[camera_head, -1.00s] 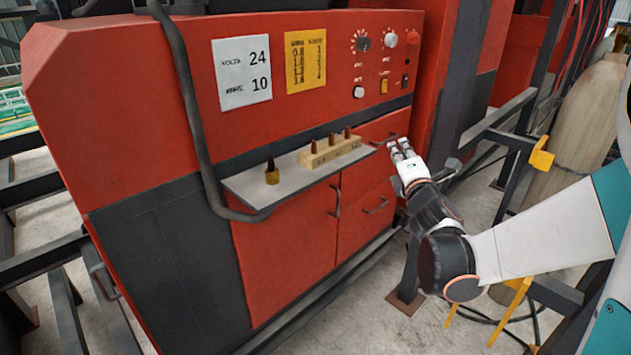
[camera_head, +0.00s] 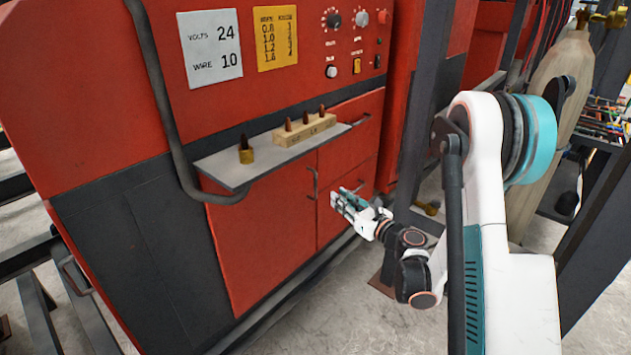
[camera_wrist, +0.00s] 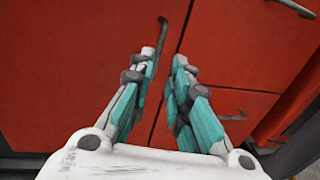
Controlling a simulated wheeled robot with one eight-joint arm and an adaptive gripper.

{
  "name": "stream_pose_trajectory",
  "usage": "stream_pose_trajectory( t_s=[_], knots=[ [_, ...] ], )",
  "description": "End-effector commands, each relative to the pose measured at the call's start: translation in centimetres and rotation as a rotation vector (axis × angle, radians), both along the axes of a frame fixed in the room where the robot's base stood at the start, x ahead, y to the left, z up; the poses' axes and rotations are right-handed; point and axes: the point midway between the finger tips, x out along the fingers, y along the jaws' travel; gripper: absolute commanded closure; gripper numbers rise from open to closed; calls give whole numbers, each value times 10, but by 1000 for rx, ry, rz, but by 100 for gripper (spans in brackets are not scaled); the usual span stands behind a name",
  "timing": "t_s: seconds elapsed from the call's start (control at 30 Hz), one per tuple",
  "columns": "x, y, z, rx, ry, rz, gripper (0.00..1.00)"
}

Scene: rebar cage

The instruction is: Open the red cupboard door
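The red cupboard door (camera_head: 262,235) is shut, at the lower left of the red machine's front, below a grey shelf. Its dark upright handle (camera_head: 313,183) is near its right edge. My gripper (camera_head: 336,200) is just right of and slightly below this handle in the head view. In the wrist view my gripper (camera_wrist: 165,56) is open with its two fingers apart. The handle (camera_wrist: 163,28) shows upright beyond the fingertips, in line with the gap between them. I cannot tell whether a finger touches it. Nothing is held.
Drawers with bar handles lie right of the door; the upper handle (camera_head: 361,120) is clear. The grey shelf (camera_head: 215,170) juts out above, holding a wooden block (camera_head: 304,130) with several tips. A dark hose (camera_head: 160,95) hangs at left. Open floor lies in front.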

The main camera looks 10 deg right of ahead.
Motion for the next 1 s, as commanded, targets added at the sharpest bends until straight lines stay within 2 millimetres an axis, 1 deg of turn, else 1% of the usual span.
stream_pose_trajectory(
  t_s=[0.03, 0.27, 0.33, 0.43, 0.6, 0.7, 0.83, 1.0],
  knots=[
    [6, 3, 4, 1, 0, 1, 83],
    [35, 17, 6, 2, 0, 2, 83],
    [44, 21, 5, 3, 0, 1, 83],
    [63, 31, -1, 3, 0, 2, 83],
    [90, 43, -1, 3, 0, 1, 83],
    [102, 47, -1, 4, 1, -1, 83],
    [111, 52, 0, 4, 0, 0, 83],
    [115, 54, 1, 4, 0, -1, 83]
  ],
)
